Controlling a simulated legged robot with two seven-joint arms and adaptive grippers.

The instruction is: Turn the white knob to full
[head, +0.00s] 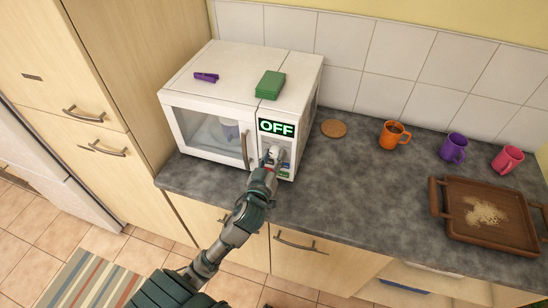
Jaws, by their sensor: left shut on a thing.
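A white microwave (215,97) stands on the grey counter against the tiled wall. Its display (277,127) reads OFF in green letters. The white knob (276,148) is on the panel just below the display and is partly hidden by my gripper. My left gripper (274,154) reaches up to the panel from below and is shut on the knob. The knob's exact angle is too small to tell. A cup shows dimly behind the microwave's glass door. My right gripper is not in view.
A purple item (206,77) and a green box (270,85) lie on top of the microwave. To its right are a round brown coaster (333,128), orange (393,135), purple (453,148) and pink (507,159) mugs, and a brown tray (458,221).

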